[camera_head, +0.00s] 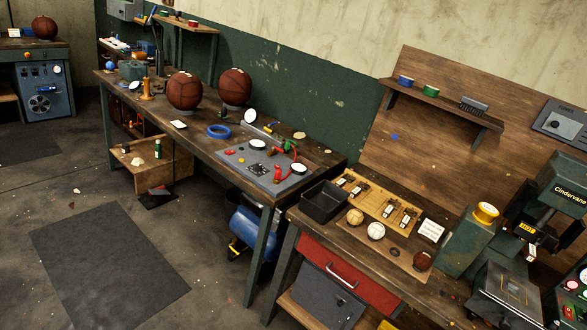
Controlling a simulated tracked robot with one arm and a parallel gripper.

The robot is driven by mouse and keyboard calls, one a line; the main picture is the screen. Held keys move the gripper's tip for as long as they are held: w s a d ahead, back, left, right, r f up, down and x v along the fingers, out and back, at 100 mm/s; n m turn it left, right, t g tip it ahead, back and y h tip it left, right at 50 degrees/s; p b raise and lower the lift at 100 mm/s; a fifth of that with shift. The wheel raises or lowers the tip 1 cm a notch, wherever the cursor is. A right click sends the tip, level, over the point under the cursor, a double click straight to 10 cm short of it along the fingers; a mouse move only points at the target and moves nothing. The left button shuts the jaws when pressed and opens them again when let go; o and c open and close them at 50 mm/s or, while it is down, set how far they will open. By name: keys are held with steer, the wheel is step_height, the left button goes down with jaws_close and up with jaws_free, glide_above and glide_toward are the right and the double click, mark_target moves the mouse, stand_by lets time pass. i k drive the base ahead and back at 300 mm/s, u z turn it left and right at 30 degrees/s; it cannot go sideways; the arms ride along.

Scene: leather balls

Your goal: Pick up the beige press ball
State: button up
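Three small balls sit on a wooden board on the right workbench (404,277). The middle one is a pale cream-beige ball (376,231). To its left is a tan ball (355,216), and further right is a dark red-brown ball (423,260). Which of the two lighter balls is the beige press ball I cannot tell for sure; the middle one is the palest. My gripper does not show in this view.
A black tray (323,202) stands left of the balls, and a white card (431,230) behind them. A green machine (555,197) stands at the far right. The left workbench (210,147) holds two basketballs (184,90) and a grey panel. The floor mat (108,264) lies clear at left.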

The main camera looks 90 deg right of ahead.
mark_target(355, 218)
steer(key=i, duration=1.8)
steer(key=z, duration=3.4)
steer(key=i, duration=1.05)
steer(key=u, duration=0.05)
